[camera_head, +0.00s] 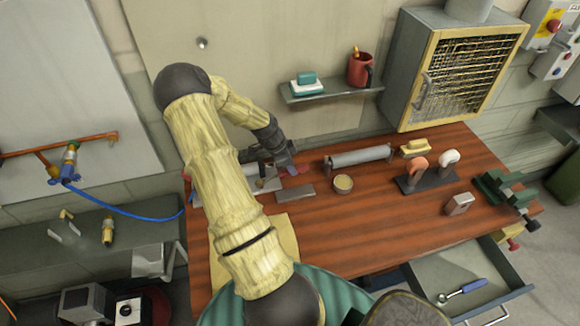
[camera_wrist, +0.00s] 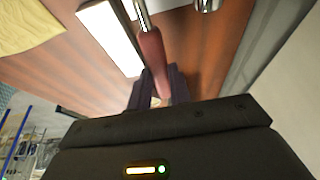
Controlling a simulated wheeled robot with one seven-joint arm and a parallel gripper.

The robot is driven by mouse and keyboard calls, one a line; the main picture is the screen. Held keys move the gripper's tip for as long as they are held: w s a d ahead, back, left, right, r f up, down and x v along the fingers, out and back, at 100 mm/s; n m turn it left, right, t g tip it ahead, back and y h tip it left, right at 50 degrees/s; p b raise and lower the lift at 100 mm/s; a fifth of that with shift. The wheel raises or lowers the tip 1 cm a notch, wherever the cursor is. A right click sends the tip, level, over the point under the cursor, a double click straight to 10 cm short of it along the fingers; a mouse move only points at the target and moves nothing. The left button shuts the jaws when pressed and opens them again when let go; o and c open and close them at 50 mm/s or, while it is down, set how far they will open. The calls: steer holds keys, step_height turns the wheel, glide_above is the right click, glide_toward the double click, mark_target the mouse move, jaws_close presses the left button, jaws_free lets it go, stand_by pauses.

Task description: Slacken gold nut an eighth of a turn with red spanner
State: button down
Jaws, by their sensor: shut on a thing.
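My gripper (camera_head: 283,158) is at the back left of the wooden workbench, low over a pale metal plate (camera_head: 268,185). In the wrist view my gripper (camera_wrist: 160,97) is shut on the red handle of the spanner (camera_wrist: 152,52). The spanner's metal shank runs from the handle to the top edge, where its head is out of the picture. In the head view a small piece of red (camera_head: 299,167) shows beside the fingers. I cannot make out the gold nut in either view; whether the spanner is on it cannot be told.
A grey block (camera_head: 295,192), a round tin (camera_head: 343,184) and a grey cylinder (camera_head: 360,156) lie right of my gripper. A stand with two rounded knobs (camera_head: 425,182) is farther right. A shelf (camera_head: 330,92) hangs above. An open drawer (camera_head: 440,275) holds a blue-handled tool. The bench's front middle is clear.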

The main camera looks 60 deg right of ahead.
steer(key=shift+d+r+p, duration=0.25)
steer(key=shift+r+p, duration=0.05)
steer(key=shift+r, duration=0.45)
steer(key=shift+d+r+p, duration=0.2)
steer(key=shift+r+p, duration=0.1)
steer(key=shift+r, duration=0.4)
steer(key=shift+s+a, duration=0.2)
steer(key=shift+a, duration=0.05)
steer(key=shift+w+f, duration=0.1)
steer(key=shift+f, duration=0.1)
steer(key=shift+a+r, duration=0.1)
